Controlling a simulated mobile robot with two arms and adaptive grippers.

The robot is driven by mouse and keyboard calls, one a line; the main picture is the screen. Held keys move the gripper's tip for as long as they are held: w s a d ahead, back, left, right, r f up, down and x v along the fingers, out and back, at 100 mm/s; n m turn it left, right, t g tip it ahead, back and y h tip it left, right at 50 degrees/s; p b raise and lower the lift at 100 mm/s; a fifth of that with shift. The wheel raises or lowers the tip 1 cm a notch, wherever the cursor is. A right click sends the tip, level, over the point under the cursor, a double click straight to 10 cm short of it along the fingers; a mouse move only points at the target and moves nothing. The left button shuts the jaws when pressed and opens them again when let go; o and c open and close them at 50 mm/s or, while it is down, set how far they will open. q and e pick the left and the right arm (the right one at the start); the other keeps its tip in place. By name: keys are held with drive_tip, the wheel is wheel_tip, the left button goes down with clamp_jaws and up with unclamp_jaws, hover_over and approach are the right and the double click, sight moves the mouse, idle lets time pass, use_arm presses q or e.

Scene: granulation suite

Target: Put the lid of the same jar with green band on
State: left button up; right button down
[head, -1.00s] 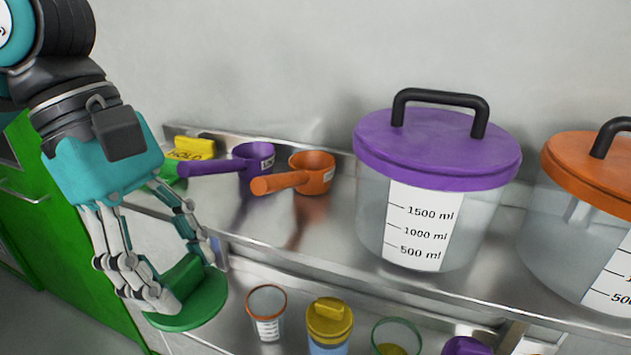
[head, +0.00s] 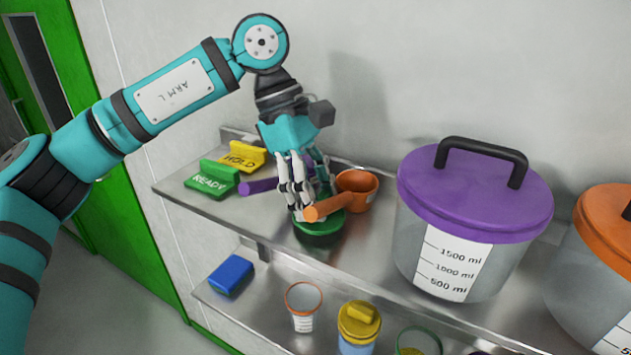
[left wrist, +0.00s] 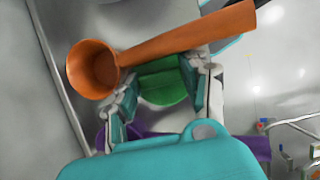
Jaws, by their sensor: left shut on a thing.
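My left gripper (head: 312,205) is shut on the green lid (head: 320,228), over the upper shelf's left part. In the left wrist view the lid (left wrist: 163,80) shows between the fingers. The orange scoop (head: 357,186) is right by the gripper, its handle crossing in front of the fingers and lid; I cannot tell if they touch. The jar with green band (head: 420,341) stands uncovered on the lower shelf, cut off by the bottom edge. My right gripper is out of view.
A purple scoop (head: 258,186) lies behind the gripper, partly hidden. READY (head: 212,178) and HOLD (head: 243,157) signs stand left. A large purple-lidded container (head: 470,225) stands right. Below are a blue block (head: 231,275), an orange-rimmed jar (head: 303,308) and a yellow-lidded jar (head: 359,325).

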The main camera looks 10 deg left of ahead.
use_arm(q)
drive_tip(key=shift+s, duration=0.1)
drive_tip(key=shift+s+a, duration=0.1)
drive_tip(key=shift+f, duration=0.2)
drive_tip(key=o, duration=0.8)
